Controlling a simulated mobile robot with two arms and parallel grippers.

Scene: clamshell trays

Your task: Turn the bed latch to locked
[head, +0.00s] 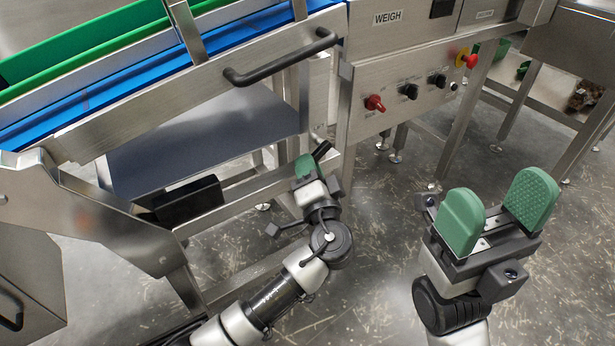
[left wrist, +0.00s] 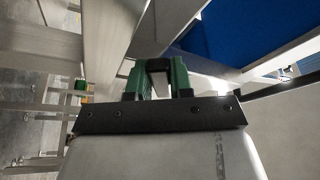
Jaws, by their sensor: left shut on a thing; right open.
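My left gripper (head: 306,166) reaches up to the machine's frame below the black bar handle. It is shut on the bed latch (head: 322,149), whose black lever end shows just past the green finger pads. In the left wrist view the latch (left wrist: 158,66) shows as a black piece between the two green fingers of the left gripper (left wrist: 155,78). The latch's pivot and any lock marking are hidden, so I cannot tell its setting. My right gripper (head: 498,212) is open and empty at the right, with its two green pads wide apart, away from the machine.
The black bar handle (head: 282,62) sticks out above my left gripper. A control panel (head: 410,92) with a red knob (head: 374,103), black knobs and a red button (head: 471,61) is at the upper right. A green and blue conveyor (head: 90,60) is upper left. Floor around the right gripper is clear.

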